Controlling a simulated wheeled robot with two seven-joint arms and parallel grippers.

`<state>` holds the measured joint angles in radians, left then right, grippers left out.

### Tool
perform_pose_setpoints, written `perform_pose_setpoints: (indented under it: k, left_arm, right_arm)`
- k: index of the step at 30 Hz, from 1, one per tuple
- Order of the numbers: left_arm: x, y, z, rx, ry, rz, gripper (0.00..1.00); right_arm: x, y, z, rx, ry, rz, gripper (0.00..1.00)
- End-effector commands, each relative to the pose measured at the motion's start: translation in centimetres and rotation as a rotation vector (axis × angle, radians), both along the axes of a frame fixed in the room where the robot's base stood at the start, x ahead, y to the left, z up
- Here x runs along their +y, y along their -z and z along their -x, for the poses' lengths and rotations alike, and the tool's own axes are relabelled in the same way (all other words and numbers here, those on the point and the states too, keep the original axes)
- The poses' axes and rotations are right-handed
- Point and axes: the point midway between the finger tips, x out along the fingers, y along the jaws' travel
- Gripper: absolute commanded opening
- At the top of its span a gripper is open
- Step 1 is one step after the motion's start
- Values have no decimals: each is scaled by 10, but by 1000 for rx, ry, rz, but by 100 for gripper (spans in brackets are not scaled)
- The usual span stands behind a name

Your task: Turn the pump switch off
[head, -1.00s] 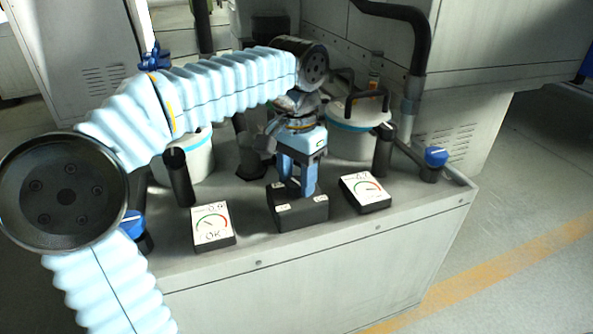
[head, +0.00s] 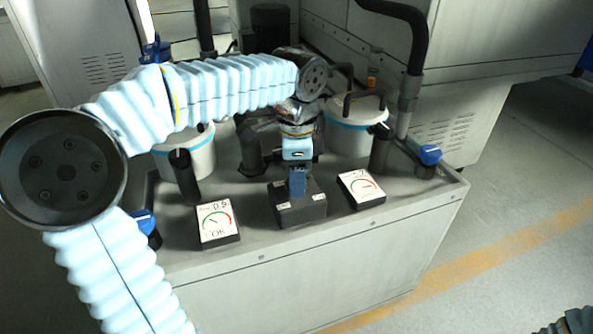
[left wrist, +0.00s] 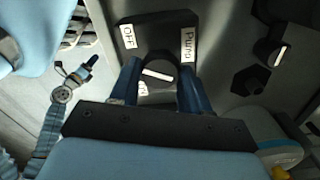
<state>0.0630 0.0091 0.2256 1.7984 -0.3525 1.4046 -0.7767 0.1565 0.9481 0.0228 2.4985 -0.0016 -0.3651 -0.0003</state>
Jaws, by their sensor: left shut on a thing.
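The pump switch (head: 305,210) is a black box with white labels on the bench's front part, between two gauge cards. My left gripper (head: 298,186) points down onto it. In the left wrist view, the gripper (left wrist: 160,82) has its blue fingers on both sides of the round dark knob (left wrist: 158,71), shut on it. The knob's white line lies nearly crosswise in that view. The OFF label (left wrist: 128,36) is at upper left and the Pump label (left wrist: 187,46) at right. Another label is partly hidden by the left finger.
Gauge cards stand left (head: 217,223) and right (head: 361,188) of the switch. Blue-handled valves (head: 430,156), black upright pipes (head: 184,178) and white canisters (head: 350,135) crowd the bench around my arm. Open floor lies to the right.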

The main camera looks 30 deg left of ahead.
Motion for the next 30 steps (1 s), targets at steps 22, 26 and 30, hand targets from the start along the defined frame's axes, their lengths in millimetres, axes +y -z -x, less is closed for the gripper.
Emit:
perform_pose_setpoints:
  k: [22,26,30]
  left_arm:
    - [-1,0,0,-2,80,1,49]
    - [-1,0,0,-1,79,0,69]
    - [0,0,0,-1,78,1,72]
  right_arm:
    - [1,-4,1,1,-3,-2,43]
    - [1,-4,1,1,-3,-2,43]
    - [1,-4,1,1,-3,-2,43]
